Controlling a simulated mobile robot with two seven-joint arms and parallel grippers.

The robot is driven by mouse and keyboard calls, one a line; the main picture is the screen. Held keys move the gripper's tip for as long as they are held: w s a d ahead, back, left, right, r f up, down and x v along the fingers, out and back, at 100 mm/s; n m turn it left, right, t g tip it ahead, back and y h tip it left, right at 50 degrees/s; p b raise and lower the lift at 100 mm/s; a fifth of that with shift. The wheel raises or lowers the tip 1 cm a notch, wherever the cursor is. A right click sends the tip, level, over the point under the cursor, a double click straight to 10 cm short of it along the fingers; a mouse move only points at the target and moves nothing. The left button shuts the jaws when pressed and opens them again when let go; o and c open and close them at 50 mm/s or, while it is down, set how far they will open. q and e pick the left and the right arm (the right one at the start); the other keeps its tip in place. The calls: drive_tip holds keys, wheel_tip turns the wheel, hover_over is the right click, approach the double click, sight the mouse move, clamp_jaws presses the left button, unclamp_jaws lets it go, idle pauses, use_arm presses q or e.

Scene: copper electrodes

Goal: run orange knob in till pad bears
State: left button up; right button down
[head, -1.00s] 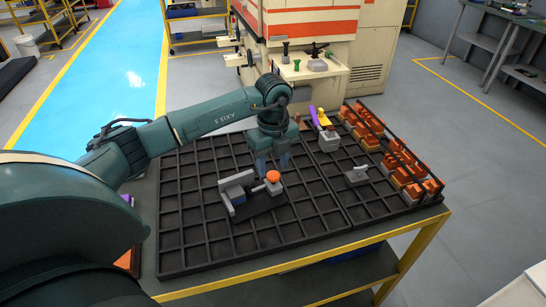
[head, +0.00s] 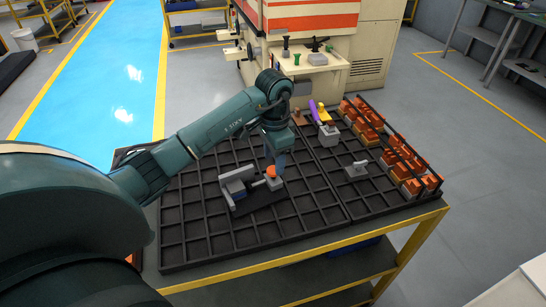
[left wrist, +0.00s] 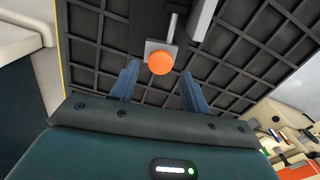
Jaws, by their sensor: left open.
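The orange knob (head: 271,171) sits at the right end of a small grey clamp fixture (head: 238,185) on the black gridded tray. In the left wrist view the knob (left wrist: 160,63) shows as an orange disc in front of a grey block (left wrist: 152,46), with a thin metal rod (left wrist: 172,26) running away from it. My left gripper (head: 275,161) is just above and behind the knob, fingers down. In the left wrist view its open blue fingers (left wrist: 158,80) stand either side of the knob with gaps. I cannot make out the pad's contact. My right gripper is not seen.
The black tray (head: 190,235) covers the table. Orange parts (head: 408,172) fill its right side. A grey block with a purple handle (head: 328,131) and a small grey piece (head: 356,170) stand between. A cream machine (head: 310,62) stands behind.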

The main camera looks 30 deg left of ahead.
use_arm(q)
drive_tip(key=shift+s+d+f+n, duration=0.1)
drive_tip(key=shift+f+n, duration=0.05)
drive_tip(key=shift+n, duration=0.15)
drive_tip(key=shift+a+n, duration=0.2)
drive_tip(key=shift+n, duration=0.3)
drive_tip(key=shift+f+b, duration=0.45)
drive_tip(key=shift+f, duration=0.5)
drive_tip(key=shift+c, duration=0.4)
drive_tip(key=c, duration=0.8)
